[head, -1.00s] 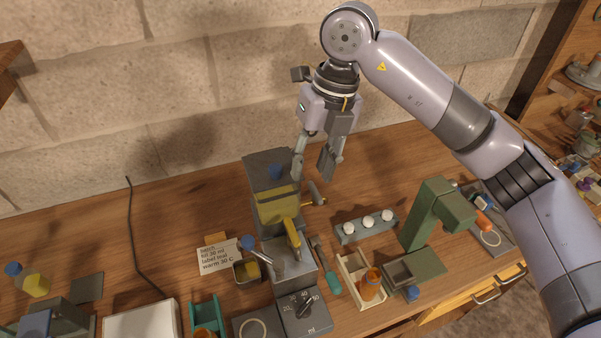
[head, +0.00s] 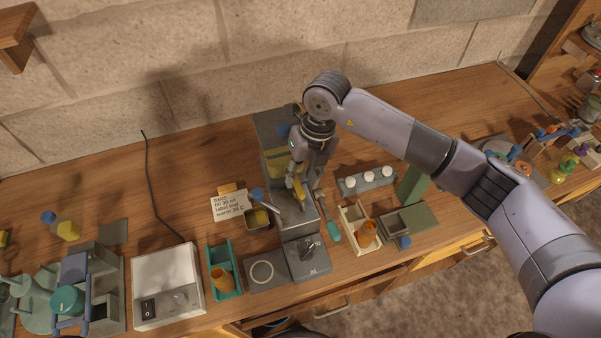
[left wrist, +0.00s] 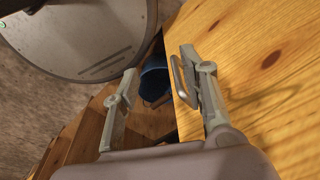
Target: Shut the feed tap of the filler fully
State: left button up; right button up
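The filler stands mid-bench in the head view, with a grey base and dial (head: 305,258), a yellow tank (head: 274,160) and a yellow lever (head: 298,184). My right gripper (head: 306,186) points down at the filler's right side, close beside the tank and lever. It covers the place where a small grey handle on a yellowish stem showed earlier, so I cannot see the tap's position or any contact. The right finger gap is too small and overlapped to judge. My left gripper (left wrist: 160,68) is open and empty in the left wrist view, away from the filler.
A rack of white-topped pieces (head: 368,180), a cream holder with an amber bottle (head: 366,234) and a green press (head: 412,186) stand right of the filler. A teal-handled tool (head: 333,232) lies close by. A drawer handle (left wrist: 180,78) is near my left fingers.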

jog(key=shift+a+f, duration=0.15)
jog(key=shift+f, duration=0.55)
pick_arm(q)
jog(key=shift+s+a+r, duration=0.1)
jog(key=shift+s+r, duration=0.05)
jog(key=shift+s, duration=0.35)
jog(key=shift+s+a+r, duration=0.1)
jog(key=shift+s, duration=0.4)
pick_arm(e)
jog(key=shift+f, duration=0.2)
jog(key=shift+c, duration=0.2)
pick_arm(q)
jog(key=shift+w, duration=0.25)
pick_arm(e)
grip_shut()
